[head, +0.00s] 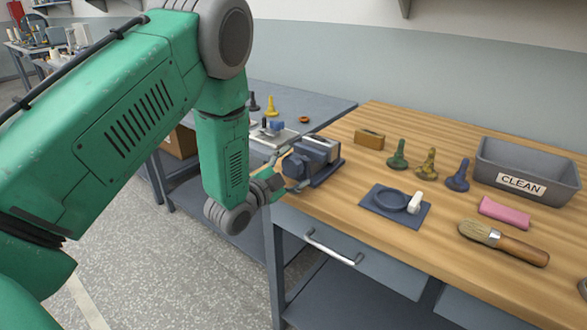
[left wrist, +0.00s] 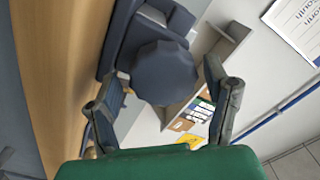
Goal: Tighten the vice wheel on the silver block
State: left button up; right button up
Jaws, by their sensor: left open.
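A dark blue vice (head: 328,172) stands at the left end of the wooden bench, with a silver block (head: 322,144) at its top. Its round, faceted dark wheel (head: 296,164) faces my left gripper (head: 284,180). In the left wrist view the wheel (left wrist: 165,73) lies between the two spread fingers of the left gripper (left wrist: 162,78), with gaps visible beside it. The fingers look open and not closed on the wheel. The arm's wrist hides part of the wheel side in the head view. My right gripper is not in view.
On the bench are a blue tray with a round dish (head: 372,207), several small knobbed pieces (head: 397,158), a wooden block (head: 369,139), a brush (head: 500,242), a pink block (head: 504,213) and a grey CLEAN bin (head: 484,170). The bench's front edge is close below the gripper.

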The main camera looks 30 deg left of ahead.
pick_arm(q)
jog(key=shift+s, duration=0.1)
jog(key=shift+s+a, duration=0.1)
jog(key=shift+s, duration=0.2)
jog(key=s, duration=1.1)
jog(key=shift+a, duration=0.4)
